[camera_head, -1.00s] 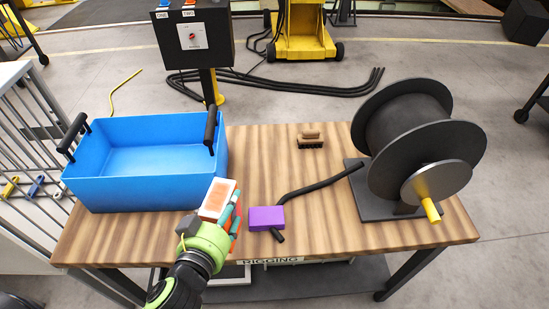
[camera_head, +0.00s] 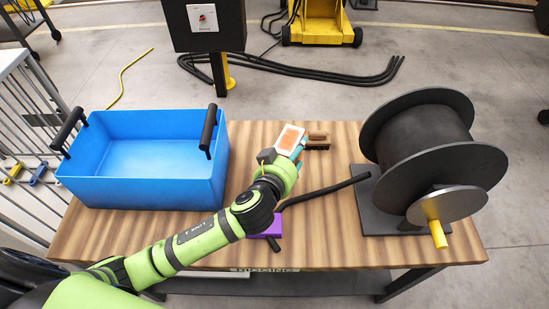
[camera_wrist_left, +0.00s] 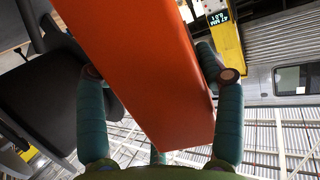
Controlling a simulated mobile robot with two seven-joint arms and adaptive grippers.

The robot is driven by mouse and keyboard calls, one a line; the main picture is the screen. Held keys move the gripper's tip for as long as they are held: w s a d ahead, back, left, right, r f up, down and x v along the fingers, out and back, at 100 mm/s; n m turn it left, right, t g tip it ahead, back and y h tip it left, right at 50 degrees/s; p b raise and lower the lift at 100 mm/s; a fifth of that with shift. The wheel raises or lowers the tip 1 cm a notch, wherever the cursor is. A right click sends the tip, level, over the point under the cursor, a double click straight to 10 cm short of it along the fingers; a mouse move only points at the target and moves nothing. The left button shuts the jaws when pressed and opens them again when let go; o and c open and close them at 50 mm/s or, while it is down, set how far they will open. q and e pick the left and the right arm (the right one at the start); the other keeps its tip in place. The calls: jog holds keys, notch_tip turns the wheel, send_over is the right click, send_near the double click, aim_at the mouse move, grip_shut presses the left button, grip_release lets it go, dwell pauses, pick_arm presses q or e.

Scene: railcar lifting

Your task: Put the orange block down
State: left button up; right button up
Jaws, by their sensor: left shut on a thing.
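The orange block (camera_head: 289,139) is held in my left gripper (camera_head: 294,148) over the back middle of the wooden table (camera_head: 330,230). In the left wrist view the orange block (camera_wrist_left: 140,60) fills the middle, with a teal finger against each side. Those fingers of my left gripper (camera_wrist_left: 160,74) are shut on it. I cannot tell whether the block touches the tabletop. My right gripper is not in view.
A brush (camera_head: 318,136) is close right of the held block. A blue bin (camera_head: 140,190) stands left, a cable reel (camera_head: 425,140) right. A purple block (camera_head: 273,229), partly behind my arm, lies by a black rod (camera_head: 330,189). The front right tabletop is clear.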

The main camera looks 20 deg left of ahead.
pick_arm(q)
jog(key=w+a+f, duration=0.3)
jog(key=a+f, duration=0.1)
jog(key=f, duration=0.3)
jog(key=shift+w+a+f+p, duration=0.15)
jog(key=shift+w+a+p, duration=0.05)
jog(key=shift+a+p, duration=0.2)
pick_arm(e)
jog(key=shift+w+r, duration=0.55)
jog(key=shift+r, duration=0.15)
pick_arm(q)
jog(key=shift+f, duration=0.1)
jog(key=o, duration=1.2)
jog(key=shift+f, duration=0.2)
jog(key=o, duration=0.4)
jog(key=shift+s+r, duration=0.1)
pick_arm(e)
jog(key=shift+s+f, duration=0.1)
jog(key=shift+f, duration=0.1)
